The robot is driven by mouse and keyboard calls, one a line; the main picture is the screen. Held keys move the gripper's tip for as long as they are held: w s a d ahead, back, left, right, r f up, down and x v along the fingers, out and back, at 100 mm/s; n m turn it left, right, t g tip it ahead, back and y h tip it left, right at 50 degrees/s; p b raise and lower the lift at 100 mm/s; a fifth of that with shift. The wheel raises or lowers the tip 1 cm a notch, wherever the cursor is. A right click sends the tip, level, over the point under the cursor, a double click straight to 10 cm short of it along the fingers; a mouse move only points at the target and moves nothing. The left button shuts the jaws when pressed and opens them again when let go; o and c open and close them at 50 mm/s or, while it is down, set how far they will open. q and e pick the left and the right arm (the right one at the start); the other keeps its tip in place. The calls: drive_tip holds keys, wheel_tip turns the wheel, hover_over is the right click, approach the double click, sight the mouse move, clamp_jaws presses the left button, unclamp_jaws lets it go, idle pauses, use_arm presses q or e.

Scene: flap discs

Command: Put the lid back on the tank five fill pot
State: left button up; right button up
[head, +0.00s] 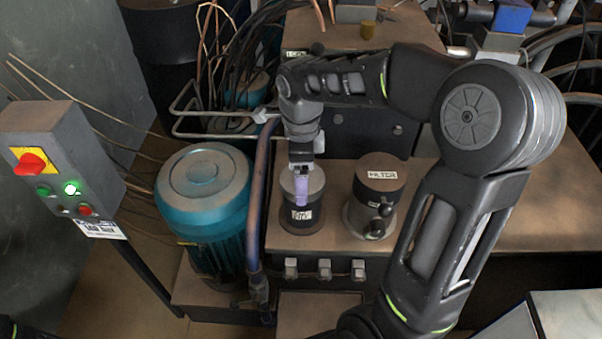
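A dark cylindrical pot (288,216) with a small white label stands on the bench in the middle of the head view. I take it to be the tank five fill pot, though its label is too small to read surely. A round grey top (317,182), which looks like the lid, is at its upper end; I cannot tell whether it rests fully on the rim. My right gripper (302,198) points down over this top. A pale purple piece shows at its fingers, and the finger gap is hidden. My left gripper is out of view.
A similar canister labelled FILTER (380,172) stands close on the right. A teal motor (204,190) and a thick hose (258,200) are on the left. A control box (62,160) with a red knob stands far left. Bare bench (500,205) lies right.

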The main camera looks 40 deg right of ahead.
drive_tip(key=shift+f+b, duration=0.65)
drive_tip(key=shift+f, duration=0.15)
drive_tip(key=o, duration=1.3)
drive_tip(key=shift+r, duration=0.15)
drive_tip(key=shift+r+p, duration=2.25)
drive_tip(key=shift+r, duration=0.7)
drive_tip(key=shift+f, duration=0.1)
